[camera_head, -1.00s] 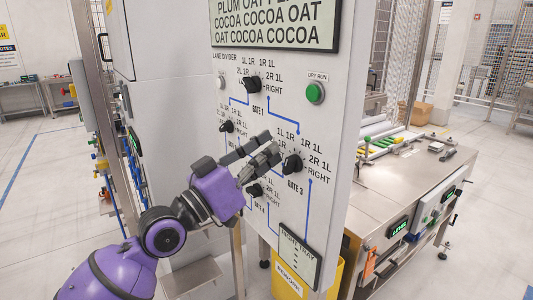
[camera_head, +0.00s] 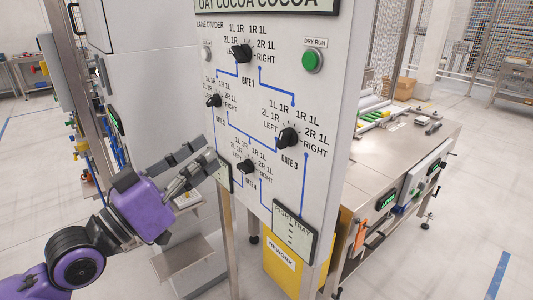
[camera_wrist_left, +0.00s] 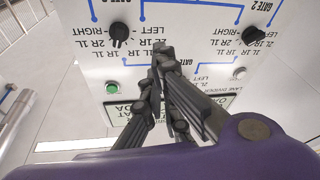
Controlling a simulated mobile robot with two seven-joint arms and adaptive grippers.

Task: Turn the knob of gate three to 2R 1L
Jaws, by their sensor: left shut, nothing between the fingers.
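The gate three knob (camera_head: 287,138) is a black winged knob at the right of the white panel. Its labels include LEFT, 2R 1L and RIGHT around it; the exact mark it points at is too small to tell. It also shows in the left wrist view (camera_wrist_left: 119,31), upside down. My left gripper (camera_head: 207,155) is shut and empty, left of the gate three knob and apart from it, near the gate 4 knob (camera_head: 247,166). In the wrist view its dark fingers (camera_wrist_left: 162,60) cover part of the panel. My right gripper is not in view.
The panel (camera_head: 330,110) also bears the gate 1 knob (camera_head: 241,53), the gate 2 knob (camera_head: 214,101) and a green dry-run button (camera_head: 313,61). A right tray display (camera_head: 293,235) is low on the panel. A steel table (camera_head: 390,170) stands to the right.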

